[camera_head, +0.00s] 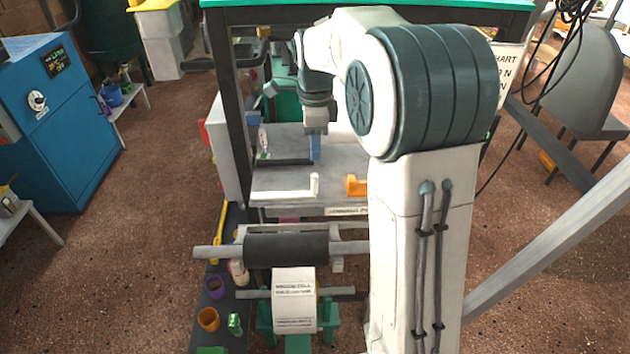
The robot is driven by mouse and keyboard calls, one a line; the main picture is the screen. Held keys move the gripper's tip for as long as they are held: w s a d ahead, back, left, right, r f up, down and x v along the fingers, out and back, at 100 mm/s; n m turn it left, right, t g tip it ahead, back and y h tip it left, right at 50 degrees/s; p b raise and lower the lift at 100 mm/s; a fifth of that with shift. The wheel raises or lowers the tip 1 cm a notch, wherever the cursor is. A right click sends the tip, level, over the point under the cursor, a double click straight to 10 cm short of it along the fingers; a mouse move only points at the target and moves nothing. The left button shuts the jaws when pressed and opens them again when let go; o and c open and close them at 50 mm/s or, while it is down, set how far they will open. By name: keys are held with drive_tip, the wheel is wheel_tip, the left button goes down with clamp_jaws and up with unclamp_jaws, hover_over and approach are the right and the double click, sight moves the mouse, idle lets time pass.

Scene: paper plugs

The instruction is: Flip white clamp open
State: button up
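A white L-shaped piece (290,194), which seems to be the white clamp, lies along the front of the grey worktop (335,195). Its right end stands up as a short post. My gripper (315,150) hangs above the worktop, behind that post in the picture, and points down. A gap shows between its blue tip and the white piece. The tip is small and seen from behind my arm, so its opening cannot be made out. My arm hides the right part of the worktop.
An orange block (356,186) sits to the right of the white piece. A dark bar (285,162) lies behind it. A black roller (286,249) and a white printed roll (294,300) are in front, below the worktop. A dark frame post (232,120) stands left.

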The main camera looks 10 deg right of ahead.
sight(315, 175)
wheel_tip(315, 175, down, 12)
drive_tip(key=shift+f+p, duration=0.2)
drive_tip(key=shift+p, duration=0.35)
clamp_jaws()
